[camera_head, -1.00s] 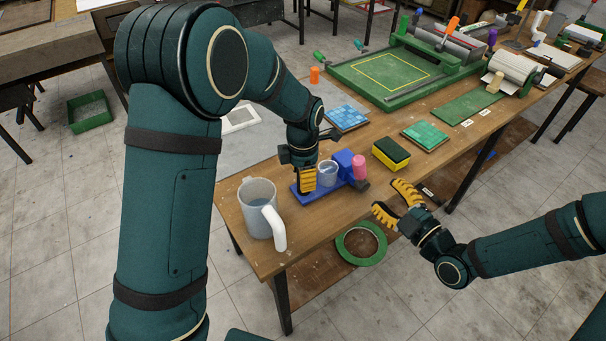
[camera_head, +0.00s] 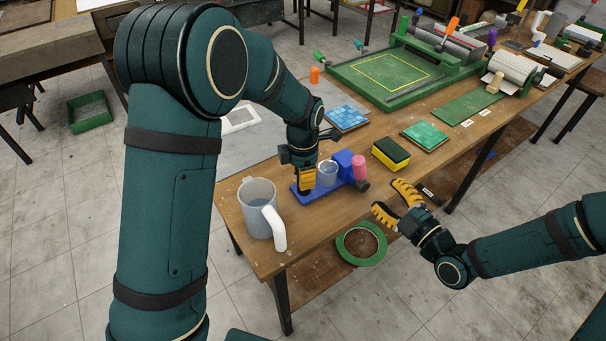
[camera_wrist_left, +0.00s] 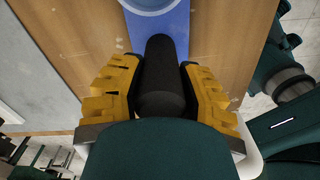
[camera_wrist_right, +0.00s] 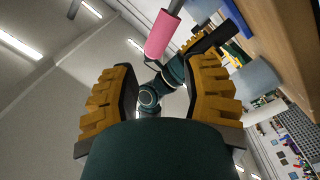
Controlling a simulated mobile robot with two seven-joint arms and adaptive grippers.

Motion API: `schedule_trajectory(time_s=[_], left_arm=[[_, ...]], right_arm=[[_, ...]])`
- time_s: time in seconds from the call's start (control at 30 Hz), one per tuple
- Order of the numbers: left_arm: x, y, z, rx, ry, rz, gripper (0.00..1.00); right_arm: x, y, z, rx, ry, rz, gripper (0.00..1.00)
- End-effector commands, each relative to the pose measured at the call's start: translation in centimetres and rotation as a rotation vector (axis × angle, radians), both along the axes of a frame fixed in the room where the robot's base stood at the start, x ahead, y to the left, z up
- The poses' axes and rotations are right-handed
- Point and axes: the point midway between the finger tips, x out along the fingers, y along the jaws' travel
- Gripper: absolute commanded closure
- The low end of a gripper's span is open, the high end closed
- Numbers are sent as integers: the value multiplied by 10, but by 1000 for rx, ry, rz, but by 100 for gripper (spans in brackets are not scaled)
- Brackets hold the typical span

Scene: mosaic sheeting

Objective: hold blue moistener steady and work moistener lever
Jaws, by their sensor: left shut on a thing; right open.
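The blue moistener (camera_head: 342,181) stands near the table's front edge, with a clear cup (camera_head: 327,172), a blue block and a pink-gripped lever (camera_head: 359,167). My left gripper (camera_head: 307,181) is shut on the black post (camera_wrist_left: 158,75) at the left end of its blue base; the base also shows in the left wrist view (camera_wrist_left: 165,28). My right gripper (camera_head: 384,198) is open and empty, to the right of and nearer than the lever, apart from it. In the right wrist view the pink grip (camera_wrist_right: 161,36) appears beyond the open fingers, towards the top.
A grey mug with a white handle (camera_head: 258,205) stands left of the moistener. A yellow and black sponge (camera_head: 391,153) and a green tile sheet (camera_head: 425,136) lie to the right. A blue tile sheet (camera_head: 346,117) lies behind.

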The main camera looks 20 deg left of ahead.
Motion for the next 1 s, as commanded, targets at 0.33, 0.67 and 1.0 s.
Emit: schedule_trajectory(time_s=[0.33,0.67,1.0], left_arm=[[-1,0,-2,1,4,0,100],[-1,0,-2,0,5,0,100],[-2,0,-2,1,6,0,100]], right_arm=[[0,0,0,0,0,0,54],[-7,11,-2,-99,-109,15,100],[-31,41,-9,-441,-491,56,100]])
